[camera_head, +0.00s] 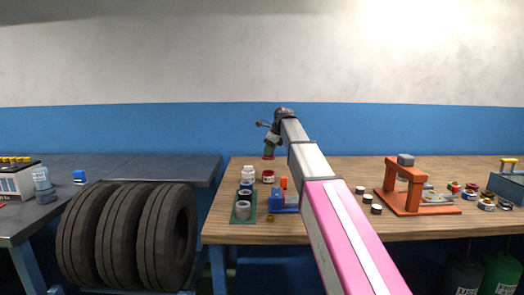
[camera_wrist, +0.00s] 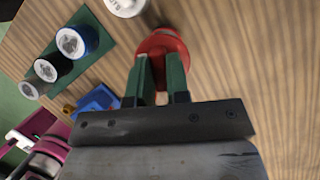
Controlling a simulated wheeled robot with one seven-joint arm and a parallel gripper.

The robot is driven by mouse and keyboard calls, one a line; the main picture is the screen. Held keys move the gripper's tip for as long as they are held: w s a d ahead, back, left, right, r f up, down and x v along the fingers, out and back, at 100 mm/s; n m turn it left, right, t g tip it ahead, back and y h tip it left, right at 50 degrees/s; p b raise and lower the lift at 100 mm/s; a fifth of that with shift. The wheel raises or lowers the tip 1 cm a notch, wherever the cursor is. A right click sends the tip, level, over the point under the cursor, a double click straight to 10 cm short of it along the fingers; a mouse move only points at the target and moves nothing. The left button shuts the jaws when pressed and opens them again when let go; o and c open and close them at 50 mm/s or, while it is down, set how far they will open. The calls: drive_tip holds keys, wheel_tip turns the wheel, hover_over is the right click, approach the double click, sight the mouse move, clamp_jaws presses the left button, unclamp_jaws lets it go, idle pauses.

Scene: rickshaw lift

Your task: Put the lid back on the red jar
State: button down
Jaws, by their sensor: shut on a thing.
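My gripper (camera_head: 269,150) points down above the back of the wooden bench. Its green fingers (camera_wrist: 163,85) are closed on the red lid (camera_head: 268,157). In the wrist view, the red round piece at the fingertips (camera_wrist: 163,43) appears to be this lid. The red jar (camera_head: 268,176) stands upright on the bench with a pale label. In the head view it is just below the lid in the picture, with a gap between them. I cannot tell whether the lid is directly over the jar or behind it. The jar is not clearly separate in the wrist view.
A white jar (camera_head: 248,174) stands left of the red jar. A green mat (camera_head: 239,219) holds several jars, with a blue device (camera_head: 284,204) beside it. An orange press (camera_head: 404,190) and small tins stand right. The bench behind the red jar looks clear.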

drive_tip(key=shift+f, duration=3.2)
drive_tip(key=shift+f, duration=0.15)
drive_tip(key=c, duration=0.5)
unclamp_jaws()
drive_tip(key=shift+c, duration=0.2)
drive_tip(key=shift+r, duration=0.2)
drive_tip(key=shift+r, duration=3.35)
clamp_jaws()
